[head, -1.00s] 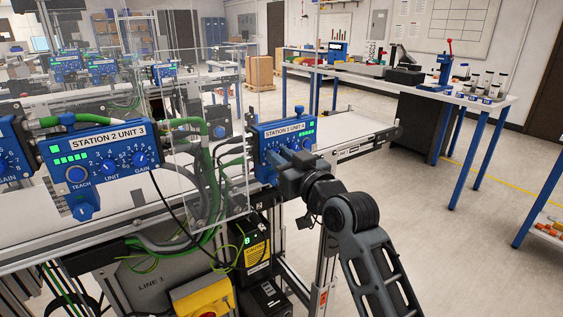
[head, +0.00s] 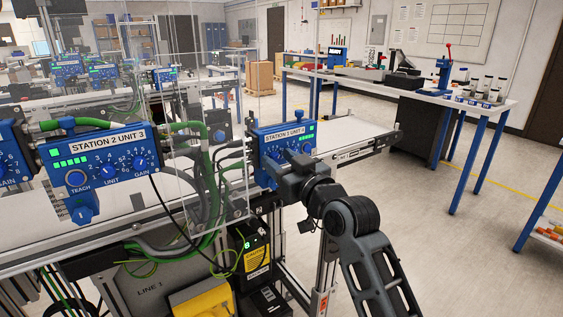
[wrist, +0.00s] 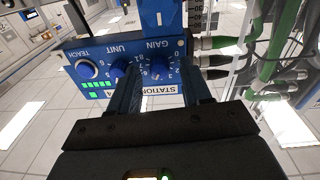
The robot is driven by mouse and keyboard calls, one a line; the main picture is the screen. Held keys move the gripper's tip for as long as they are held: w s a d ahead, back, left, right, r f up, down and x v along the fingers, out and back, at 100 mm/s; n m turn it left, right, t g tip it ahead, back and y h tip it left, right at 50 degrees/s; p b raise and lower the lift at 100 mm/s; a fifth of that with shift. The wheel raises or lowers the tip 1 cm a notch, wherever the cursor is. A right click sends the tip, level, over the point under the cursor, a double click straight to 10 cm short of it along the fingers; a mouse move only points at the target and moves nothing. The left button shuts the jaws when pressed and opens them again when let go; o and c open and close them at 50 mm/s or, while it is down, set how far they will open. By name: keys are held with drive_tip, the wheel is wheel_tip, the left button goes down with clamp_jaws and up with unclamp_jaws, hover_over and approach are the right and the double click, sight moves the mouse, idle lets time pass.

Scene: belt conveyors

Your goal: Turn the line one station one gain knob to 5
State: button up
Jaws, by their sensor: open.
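The blue station one control box (head: 265,137) is at the centre of the head view, partly hidden behind my gripper (head: 279,165). In the wrist view the same box (wrist: 104,52) appears upside down. Its blue gain knob (wrist: 159,71) lies between my two open fingers (wrist: 162,80), with its numbered scale around it. I cannot tell whether the fingers touch the knob, and its exact setting is too small to read. The unit knob (wrist: 118,69) sits just outside the left finger, and the teach button (wrist: 86,68) is farther left.
The station two box (head: 103,160) stands to the left, with green and black cables nearby. Clear panels (head: 222,150) rise left of the station one box. In the wrist view, cable plugs (wrist: 212,60) project close to the right finger. Open floor lies to the right.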

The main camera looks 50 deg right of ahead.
drive_tip(key=shift+s, duration=0.1)
drive_tip(key=shift+s+a+f, duration=0.15)
drive_tip(key=shift+s, duration=0.2)
drive_tip(key=b+v, duration=0.1)
drive_tip(key=v, duration=0.5)
drive_tip(key=shift+s, duration=0.4)
drive_tip(key=shift+a, duration=0.1)
drive_tip(key=s+a+f+y, duration=0.1)
drive_tip(key=s+a+f, duration=0.5)
drive_tip(key=f, duration=0.2)
drive_tip(key=s+a+f+n+g+y, duration=0.1)
drive_tip(key=s+a, duration=0.3)
drive_tip(key=s, duration=0.4)
drive_tip(key=s+a+f+n+g+y, duration=0.1)
drive_tip(key=s+a+f+y, duration=0.1)
drive_tip(key=s+a, duration=0.3)
drive_tip(key=s+a+f+y, duration=0.1)
drive_tip(key=s+a, duration=0.4)
drive_tip(key=s, duration=0.6)
drive_tip(key=shift+a+f+n+g+y, duration=0.2)
drive_tip(key=shift+f+n+g+y, duration=0.2)
drive_tip(key=shift+f, duration=0.4)
